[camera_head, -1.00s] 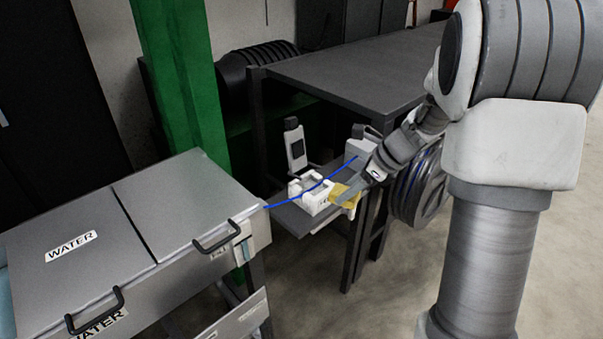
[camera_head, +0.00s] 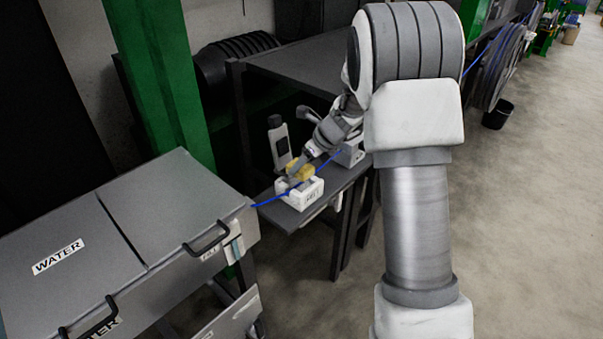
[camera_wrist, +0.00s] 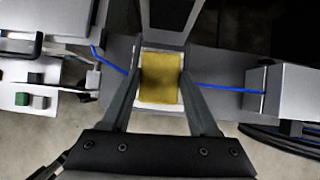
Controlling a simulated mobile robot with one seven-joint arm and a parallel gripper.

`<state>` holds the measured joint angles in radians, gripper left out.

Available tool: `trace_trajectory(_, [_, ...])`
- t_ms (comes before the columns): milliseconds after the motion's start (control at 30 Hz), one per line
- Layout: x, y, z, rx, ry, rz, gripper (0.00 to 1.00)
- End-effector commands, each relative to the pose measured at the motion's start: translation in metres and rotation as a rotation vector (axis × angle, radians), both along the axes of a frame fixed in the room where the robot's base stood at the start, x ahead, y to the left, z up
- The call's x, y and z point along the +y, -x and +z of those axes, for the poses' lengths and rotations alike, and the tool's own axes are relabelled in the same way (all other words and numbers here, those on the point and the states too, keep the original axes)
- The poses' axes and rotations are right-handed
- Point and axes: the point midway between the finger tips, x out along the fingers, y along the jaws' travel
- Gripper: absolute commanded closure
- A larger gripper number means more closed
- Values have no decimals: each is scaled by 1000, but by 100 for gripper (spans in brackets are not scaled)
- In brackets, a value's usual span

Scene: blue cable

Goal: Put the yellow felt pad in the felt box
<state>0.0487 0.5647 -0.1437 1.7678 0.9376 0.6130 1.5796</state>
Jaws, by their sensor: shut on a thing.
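The yellow felt pad (camera_head: 300,172) is between the fingers of my gripper (camera_head: 297,175), which is shut on it. The white felt box (camera_head: 313,193), with dark lettering on its front, sits on the grey shelf. In the head view the pad is at or just above the box's top; I cannot tell whether it touches the box. In the wrist view the pad (camera_wrist: 160,80) lies between both fingers, over the white box (camera_wrist: 150,126), whose rim shows around it. The pad hides most of the box's inside.
A blue cable (camera_head: 265,202) runs across the shelf, passing behind or through the box. The grey WATER cabinet (camera_head: 95,235) is at the left, below the dark tabletop (camera_head: 300,65).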

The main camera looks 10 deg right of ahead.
Motion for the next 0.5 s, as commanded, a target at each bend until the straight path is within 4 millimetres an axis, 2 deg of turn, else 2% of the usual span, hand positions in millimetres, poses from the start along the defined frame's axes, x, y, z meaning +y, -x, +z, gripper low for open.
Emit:
trace_trajectory(133, [3, -4, -8, 1, -1, 0, 91])
trace_trajectory(333, [2, -4, -38, 2, 0, 0, 91])
trace_trajectory(500, [2, -4, -43, -1, -1, 0, 91])
